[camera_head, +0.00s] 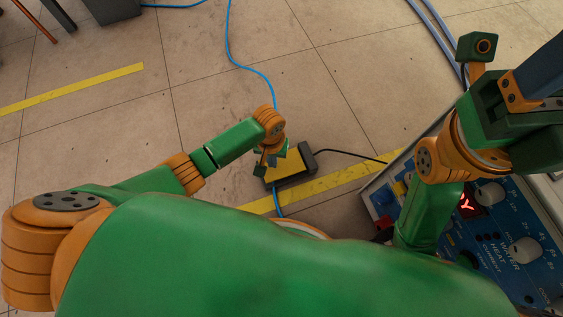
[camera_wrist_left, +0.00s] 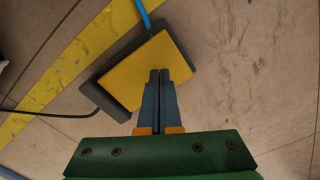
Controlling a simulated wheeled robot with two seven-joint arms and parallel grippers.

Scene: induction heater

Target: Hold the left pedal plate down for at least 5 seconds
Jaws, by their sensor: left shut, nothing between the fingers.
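A yellow pedal plate (camera_head: 290,165) on a dark grey base (camera_head: 306,160) lies on the floor at the middle of the head view. It is the only pedal plate I can make out. The yellow plate (camera_wrist_left: 135,70) fills the upper middle of the left wrist view. My left gripper (camera_head: 274,160) points down at the plate, its blue fingers (camera_wrist_left: 160,72) shut together with nothing between them. The fingertips overlap the plate in the picture; I cannot tell whether they touch or press it. My right gripper (camera_head: 540,78) is at the upper right, its fingertips cut off by the frame edge.
A blue control unit (camera_head: 488,225) with knobs and a red display stands at the lower right, partly behind my right arm. A black cable (camera_head: 345,154) runs from the pedal towards it. A blue cable (camera_head: 232,50) and yellow tape (camera_head: 345,180) lie on the floor.

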